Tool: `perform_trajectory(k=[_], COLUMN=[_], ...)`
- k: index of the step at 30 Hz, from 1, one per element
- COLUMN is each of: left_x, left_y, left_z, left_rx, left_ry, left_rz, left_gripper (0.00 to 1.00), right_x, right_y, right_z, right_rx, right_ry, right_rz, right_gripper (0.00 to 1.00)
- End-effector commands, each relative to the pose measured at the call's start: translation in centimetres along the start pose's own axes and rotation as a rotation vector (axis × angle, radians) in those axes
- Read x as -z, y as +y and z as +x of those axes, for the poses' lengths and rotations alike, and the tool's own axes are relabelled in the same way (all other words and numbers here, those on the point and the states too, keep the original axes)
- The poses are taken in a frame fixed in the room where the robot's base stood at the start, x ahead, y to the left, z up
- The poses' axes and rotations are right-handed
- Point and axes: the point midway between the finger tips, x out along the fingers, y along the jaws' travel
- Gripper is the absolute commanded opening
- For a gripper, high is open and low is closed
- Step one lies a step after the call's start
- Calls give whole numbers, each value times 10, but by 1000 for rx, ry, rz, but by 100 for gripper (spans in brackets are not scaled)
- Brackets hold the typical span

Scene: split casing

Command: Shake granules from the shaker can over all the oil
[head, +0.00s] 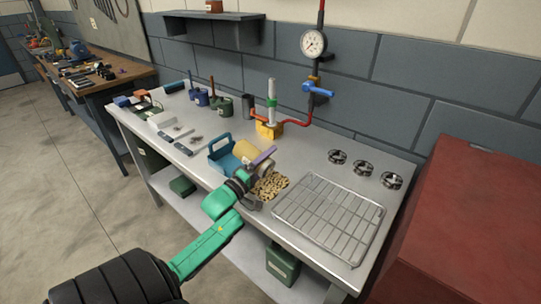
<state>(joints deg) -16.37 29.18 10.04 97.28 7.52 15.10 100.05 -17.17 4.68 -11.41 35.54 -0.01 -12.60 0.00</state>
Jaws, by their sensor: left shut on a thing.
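My left gripper (250,172) reaches over the workbench (200,172) and is shut on the shaker can (246,150), a pale yellow cylinder. The can lies tilted in the jaws, and a purple strip (263,156) shows at its right side. The jaws hide part of the can. A patch of tan granules (271,185) lies on the bench just right of the gripper. Any oil under the granules is hidden, and I cannot make out bare oil. My right gripper is not in view.
A wire rack (330,212) lies right of the granules. A blue handled container (221,152) stands just left of the can. Behind are a yellow pump block (270,130), red pipe and gauge (313,43). Three round metal fittings (363,168) sit at the back right.

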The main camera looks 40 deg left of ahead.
Motion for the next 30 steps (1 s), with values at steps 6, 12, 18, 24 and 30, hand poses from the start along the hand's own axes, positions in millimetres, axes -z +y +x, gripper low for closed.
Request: perform_trajectory(k=[6,12,18,24,30], left_x=[0,1,1,0,0], left_y=[-1,1,2,-1,-1], left_z=[8,9,0,9,12], left_rx=[-4,-2,-3,-3,-2], left_ry=[1,1,1,1,1], left_rz=[0,0,0,0,0], left_gripper=[0,0,0,0,0], right_x=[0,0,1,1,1], right_y=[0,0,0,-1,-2], right_z=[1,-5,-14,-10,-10], right_rx=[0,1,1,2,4], right_ry=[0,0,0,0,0], right_rz=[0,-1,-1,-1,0], right_gripper=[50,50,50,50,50])
